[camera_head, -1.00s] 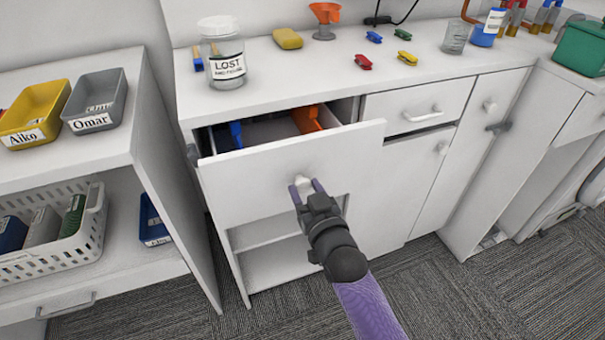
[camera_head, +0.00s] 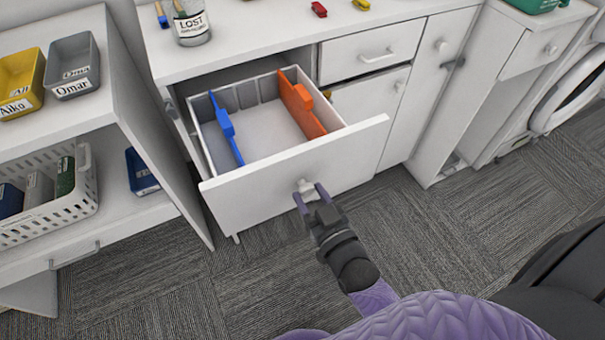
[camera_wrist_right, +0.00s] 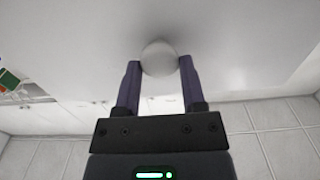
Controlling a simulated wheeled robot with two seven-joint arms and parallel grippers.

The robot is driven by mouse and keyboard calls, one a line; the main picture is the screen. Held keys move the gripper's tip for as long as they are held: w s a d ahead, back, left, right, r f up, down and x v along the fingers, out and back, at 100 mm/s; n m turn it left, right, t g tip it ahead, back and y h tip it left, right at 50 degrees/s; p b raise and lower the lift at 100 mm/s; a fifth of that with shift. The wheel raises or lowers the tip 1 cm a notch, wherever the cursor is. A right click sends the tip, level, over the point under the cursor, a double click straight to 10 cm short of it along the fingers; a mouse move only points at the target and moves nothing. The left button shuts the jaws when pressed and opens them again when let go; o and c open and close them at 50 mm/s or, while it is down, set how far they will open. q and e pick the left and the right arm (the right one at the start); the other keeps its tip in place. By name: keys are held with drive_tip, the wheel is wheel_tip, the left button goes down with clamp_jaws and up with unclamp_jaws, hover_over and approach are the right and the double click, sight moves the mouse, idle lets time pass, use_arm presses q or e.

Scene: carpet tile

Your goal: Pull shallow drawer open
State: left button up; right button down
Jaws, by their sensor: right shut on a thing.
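A white drawer (camera_head: 255,192) under the counter's left part stands well out from the cabinet. Its pale interior shows a blue divider (camera_head: 226,132) and an orange divider (camera_head: 300,108), with bare floor between them. My right gripper (camera_head: 309,190) is shut on the drawer's round white knob (camera_head: 305,184). In the right wrist view the knob (camera_wrist_right: 160,58) sits between the two purple fingers of my gripper (camera_wrist_right: 160,78), against the drawer front. My left gripper is not in view.
Left stands a white shelf unit (camera_head: 150,150) with a yellow bin (camera_head: 20,85), a grey bin (camera_head: 72,68) and a white basket (camera_head: 60,220). A jar labelled LOST (camera_head: 190,22) stands on the counter (camera_head: 255,28). Grey carpet (camera_head: 450,230) lies clear in front.

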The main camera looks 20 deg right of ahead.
drive_tip(key=s+p, duration=0.1)
drive_tip(key=s, duration=0.2)
drive_tip(key=shift+s, duration=0.25)
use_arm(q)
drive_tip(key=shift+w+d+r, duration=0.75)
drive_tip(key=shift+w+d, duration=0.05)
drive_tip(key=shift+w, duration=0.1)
use_arm(e)
drive_tip(key=shift+s, duration=0.3)
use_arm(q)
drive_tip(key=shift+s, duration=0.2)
use_arm(e)
drive_tip(key=shift+f, duration=0.1)
